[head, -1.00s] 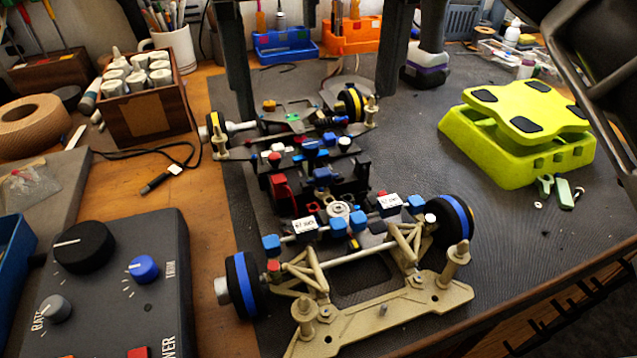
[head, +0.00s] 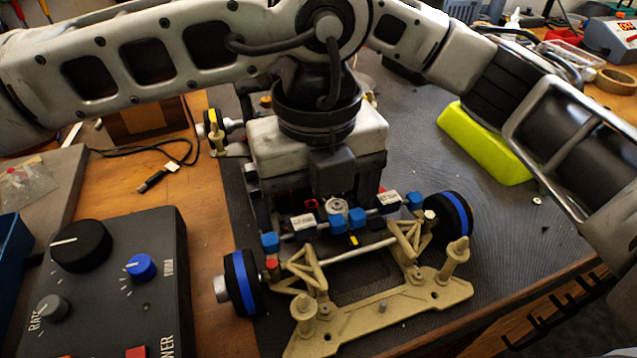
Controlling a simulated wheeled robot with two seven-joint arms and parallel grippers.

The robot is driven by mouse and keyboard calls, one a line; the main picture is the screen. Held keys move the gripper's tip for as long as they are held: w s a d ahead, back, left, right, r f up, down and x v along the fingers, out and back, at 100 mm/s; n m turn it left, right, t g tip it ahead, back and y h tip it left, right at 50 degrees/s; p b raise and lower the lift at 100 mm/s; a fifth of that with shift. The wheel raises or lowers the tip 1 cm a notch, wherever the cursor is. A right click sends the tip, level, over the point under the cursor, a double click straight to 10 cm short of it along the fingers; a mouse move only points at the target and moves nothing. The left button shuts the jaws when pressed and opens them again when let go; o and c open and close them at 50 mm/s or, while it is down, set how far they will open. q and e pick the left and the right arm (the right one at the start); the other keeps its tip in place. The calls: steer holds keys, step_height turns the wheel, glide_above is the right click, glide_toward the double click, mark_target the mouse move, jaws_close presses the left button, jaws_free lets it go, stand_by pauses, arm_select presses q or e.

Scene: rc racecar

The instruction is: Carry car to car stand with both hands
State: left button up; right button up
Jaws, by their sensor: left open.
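The car (head: 380,300) is an open chassis with blue-striped front wheels, a tan front plate and several blue parts. It sits on the dark mat. My left gripper (head: 315,190) is over the chassis middle, its pale body low and pointing down. It is open; its fingertips are hard to see against the dark parts, and I cannot tell whether they touch the car. It hides the car's middle and most of its rear; one yellow-striped rear wheel shows. The lime-green car stand (head: 485,145) is at the right, its top mostly hidden by my arm. My right gripper is not visible.
A grey control box (head: 110,280) with knobs stands close on the car's left. A black cable (head: 150,180) lies behind it. A roll of tape (head: 615,80) is at the far right. The mat between car and stand is mostly clear.

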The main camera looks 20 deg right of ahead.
arm_select(q)
steer(key=shift+f, duration=0.35)
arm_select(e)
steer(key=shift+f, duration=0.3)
